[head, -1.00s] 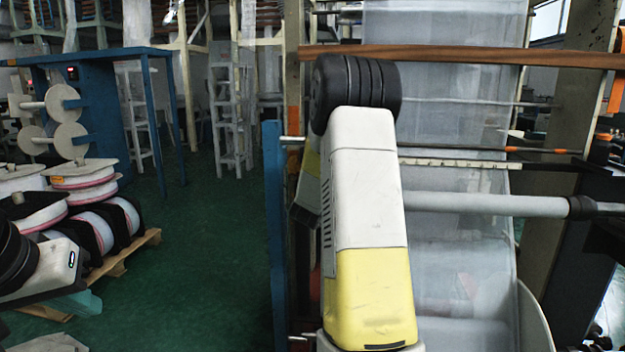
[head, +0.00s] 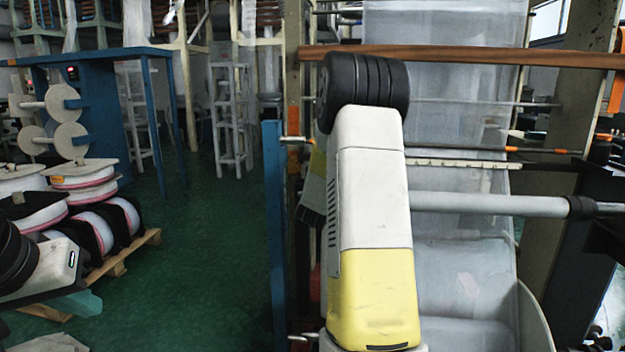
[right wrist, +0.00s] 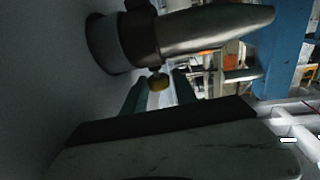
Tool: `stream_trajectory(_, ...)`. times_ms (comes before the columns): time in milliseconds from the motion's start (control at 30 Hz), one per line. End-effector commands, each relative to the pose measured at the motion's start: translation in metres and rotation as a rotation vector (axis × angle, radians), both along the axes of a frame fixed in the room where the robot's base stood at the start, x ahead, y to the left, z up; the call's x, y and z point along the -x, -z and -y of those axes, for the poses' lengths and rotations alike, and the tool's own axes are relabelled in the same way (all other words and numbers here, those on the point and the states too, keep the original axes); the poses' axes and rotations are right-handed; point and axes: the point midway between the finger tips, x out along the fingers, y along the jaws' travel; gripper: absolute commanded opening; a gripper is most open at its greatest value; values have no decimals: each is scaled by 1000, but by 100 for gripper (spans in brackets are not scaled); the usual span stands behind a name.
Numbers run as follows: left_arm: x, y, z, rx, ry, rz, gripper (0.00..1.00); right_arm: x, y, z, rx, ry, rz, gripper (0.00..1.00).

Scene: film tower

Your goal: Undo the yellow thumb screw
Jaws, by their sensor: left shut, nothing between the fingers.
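The yellow thumb screw (right wrist: 159,82) shows in the right wrist view, under the dark collar (right wrist: 139,37) on a shaft with a grey tapered end (right wrist: 220,27). My right gripper (right wrist: 159,86) has its two teal fingers apart, one on each side of the screw in the picture. I cannot tell whether they touch it. In the head view I cannot make out the screw or the right gripper; my right arm stands in front of the machine. My left gripper (head: 88,303) is at the lower left of the head view, shut and empty.
A grey roller shaft (head: 490,205) runs right from behind my right arm, before a hanging film web (head: 440,80). A blue post (head: 275,220) stands left of that arm. Film reels (head: 90,230) sit on a wooden pallet (head: 125,262) at left. Green floor between is open.

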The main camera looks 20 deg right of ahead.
Motion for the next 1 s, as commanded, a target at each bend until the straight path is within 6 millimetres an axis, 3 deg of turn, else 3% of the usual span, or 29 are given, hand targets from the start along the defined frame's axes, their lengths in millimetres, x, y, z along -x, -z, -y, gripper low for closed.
stream_trajectory(167, 0, 0, 0, 0, 0, 0, 0, 10, -1, -9, -1, 0, 1, 34)
stream_trajectory(533, 0, 0, 0, 0, 0, 0, 0, 54, 0, -46, -1, -2, -1, 34)
stream_trajectory(900, 0, 0, 0, 0, 0, 0, 0, 60, 0, -50, 0, 0, 0, 34)
stream_trajectory(967, 0, 0, 0, 0, 0, 0, 0, 60, 0, -50, 0, 0, 0, 46)
stream_trajectory(1000, 0, 0, 0, 0, 0, 0, 0, 60, 0, -50, 0, 0, 0, 46)
